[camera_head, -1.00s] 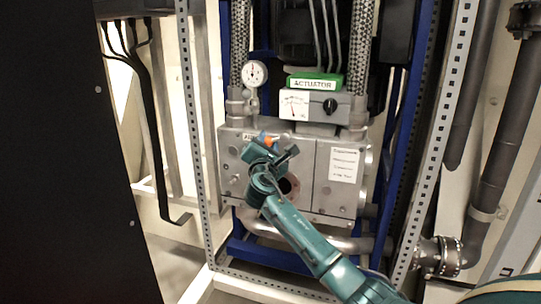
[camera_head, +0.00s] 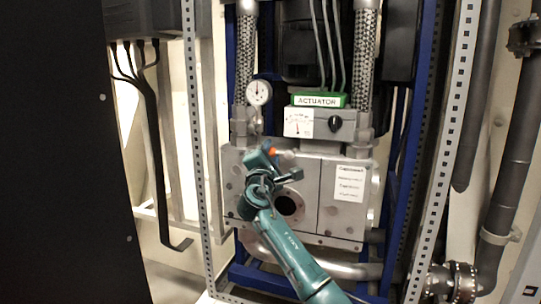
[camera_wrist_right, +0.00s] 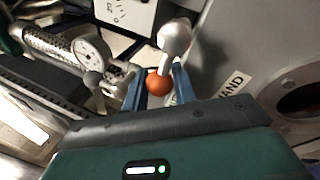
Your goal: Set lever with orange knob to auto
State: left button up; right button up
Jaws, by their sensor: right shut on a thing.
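The orange knob (camera_head: 272,151) is on the end of a short silver lever (camera_head: 287,154) on the upper left of the grey metal housing. In the right wrist view the orange knob (camera_wrist_right: 158,84) sits between the two blue fingers of my right gripper (camera_wrist_right: 160,88), which is shut on it. The lever (camera_wrist_right: 175,38) runs up from the knob to its rounded silver pivot. In the head view my right gripper (camera_head: 268,160) covers part of the housing's upper left. My left gripper is not in view.
A gauge (camera_head: 259,92) and the actuator box (camera_head: 320,124) with a black dial stand above the housing. A round dark opening (camera_head: 287,204) is just below the gripper. Perforated frame posts (camera_head: 200,150) and a black panel (camera_head: 65,160) flank the left side.

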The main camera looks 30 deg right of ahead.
jog(key=o, duration=1)
jog(key=shift+c, duration=0.2)
pick_arm(q)
jog(key=p, duration=0.3)
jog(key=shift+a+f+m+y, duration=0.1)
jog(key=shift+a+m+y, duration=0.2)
pick_arm(e)
jog(key=v, duration=1.3)
jog(key=shift+a, duration=0.1)
